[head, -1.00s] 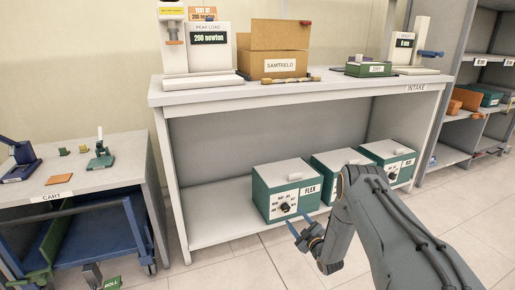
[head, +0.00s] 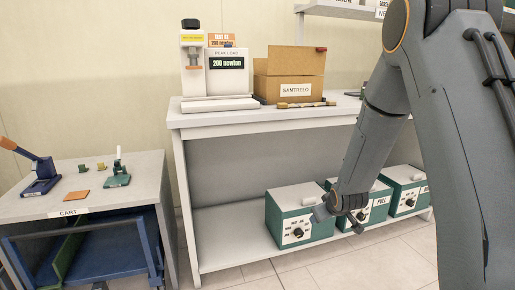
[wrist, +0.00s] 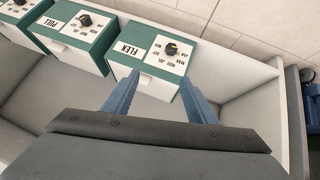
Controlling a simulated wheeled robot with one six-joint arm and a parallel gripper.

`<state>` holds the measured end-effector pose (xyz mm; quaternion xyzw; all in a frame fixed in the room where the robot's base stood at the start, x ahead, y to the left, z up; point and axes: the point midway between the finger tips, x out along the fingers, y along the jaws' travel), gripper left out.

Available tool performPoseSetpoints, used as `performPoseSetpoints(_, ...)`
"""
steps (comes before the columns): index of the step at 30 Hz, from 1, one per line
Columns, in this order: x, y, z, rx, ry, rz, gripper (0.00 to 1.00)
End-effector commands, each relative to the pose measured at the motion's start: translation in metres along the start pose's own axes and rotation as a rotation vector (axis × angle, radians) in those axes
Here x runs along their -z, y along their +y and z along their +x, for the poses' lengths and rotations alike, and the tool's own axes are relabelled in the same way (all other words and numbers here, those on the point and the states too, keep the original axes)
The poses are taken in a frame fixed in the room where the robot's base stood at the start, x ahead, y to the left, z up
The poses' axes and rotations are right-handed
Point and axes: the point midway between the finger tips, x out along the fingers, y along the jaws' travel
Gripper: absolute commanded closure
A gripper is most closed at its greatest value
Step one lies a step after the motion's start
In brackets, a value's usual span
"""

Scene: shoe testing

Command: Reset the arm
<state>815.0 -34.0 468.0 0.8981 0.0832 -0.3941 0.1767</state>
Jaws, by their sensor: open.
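My gripper (wrist: 160,100) is open and empty in the wrist view, its two blue fingers apart. Beyond the fingers is the FLEX box (wrist: 150,55), white and green with a black dial. In the head view my gripper (head: 338,212) hangs low in front of the lower shelf, overlapping the right side of the FLEX box (head: 290,238). I cannot tell from the head view whether it touches the box. My arm fills the right of the head view and hides part of the bench.
The PULL box (head: 378,212) and another dial box (head: 405,197) stand to the right on the lower shelf. The bench top (head: 350,110) holds a peak load tester (head: 215,75) and a SAMTRELO carton (head: 290,75). A cart (head: 130,195) stands at left. Floor in front is clear.

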Motion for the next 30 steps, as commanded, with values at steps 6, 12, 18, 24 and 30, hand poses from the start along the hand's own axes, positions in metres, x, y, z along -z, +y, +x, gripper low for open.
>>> performPoseSetpoints(6,-0.032,-0.025,-0.093,0.031,-0.171,0.135,0.48)
performPoseSetpoints(12,-0.073,-0.054,-0.168,0.058,-0.319,0.249,0.48)
performPoseSetpoints(18,-0.106,-0.076,-0.217,0.076,-0.419,0.324,0.48)
performPoseSetpoints(24,-0.134,-0.096,-0.257,0.089,-0.499,0.383,0.48)
performPoseSetpoints(30,-0.121,-0.135,-0.274,0.147,-0.516,0.321,0.48)
